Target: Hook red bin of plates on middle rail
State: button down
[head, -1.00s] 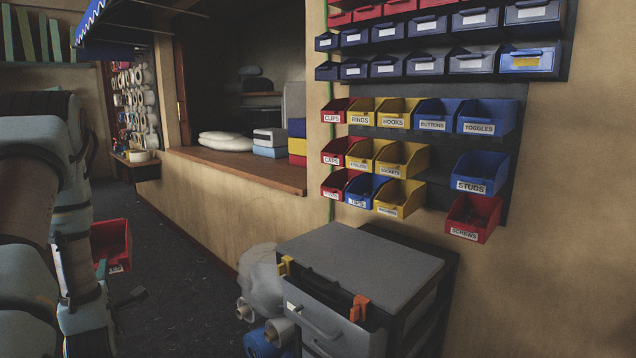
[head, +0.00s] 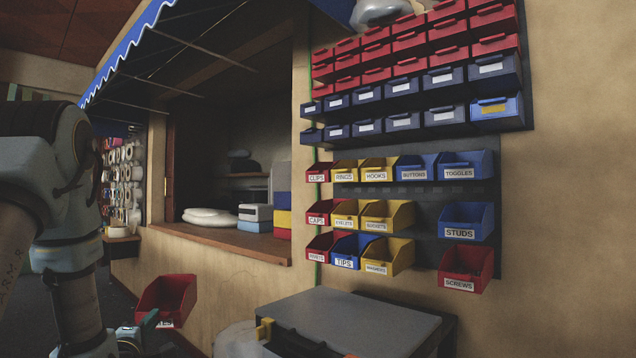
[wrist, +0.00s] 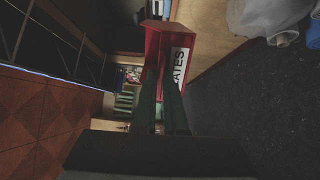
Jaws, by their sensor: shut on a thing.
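The red bin (head: 168,296) hangs in the air at the lower left of the head view. My gripper (head: 150,318) is shut on it at its lower left side. In the wrist view, the red bin (wrist: 157,40) is at the top centre between the green fingertips (wrist: 160,84) of my gripper. The middle rail (head: 424,216) carries caps, eyelets and sockets bins on the left and a blue studs bin (head: 466,221) on the right, with a bare gap between.
A grey-topped cabinet (head: 350,318) stands below the rails. A wooden counter (head: 225,241) with a blue awning (head: 130,50) is at the left. The sockets bin (head: 388,216) and red screws bin (head: 466,269) border the bare part of the panel.

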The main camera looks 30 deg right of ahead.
jog(key=s+d+r+m+g+h+p, duration=0.2)
jog(key=s+d+r+m+h+p, duration=0.1)
jog(key=s+d+r, duration=0.5)
jog(key=s+d+r+m+g+h+p, duration=0.2)
jog(key=s+d+r+g+h+p, duration=0.1)
jog(key=d+r, duration=0.5)
jog(key=s+d+r+m+g+h+p, duration=0.1)
jog(key=s+d+r+m+g+p, duration=0.1)
jog(key=s+r, duration=0.4)
jog(key=s+d+r+m+g+h+p, duration=0.2)
jog(key=s+d+r+g+p, duration=0.3)
jog(key=s, duration=0.8)
notch_tip(320, 180, up, 3)
jog(key=shift+s+d+f+m+h, duration=0.2)
jog(key=shift+s+d+m+h, duration=0.15)
jog(key=shift+d+m, duration=0.2)
jog(key=shift+s+a, duration=0.1)
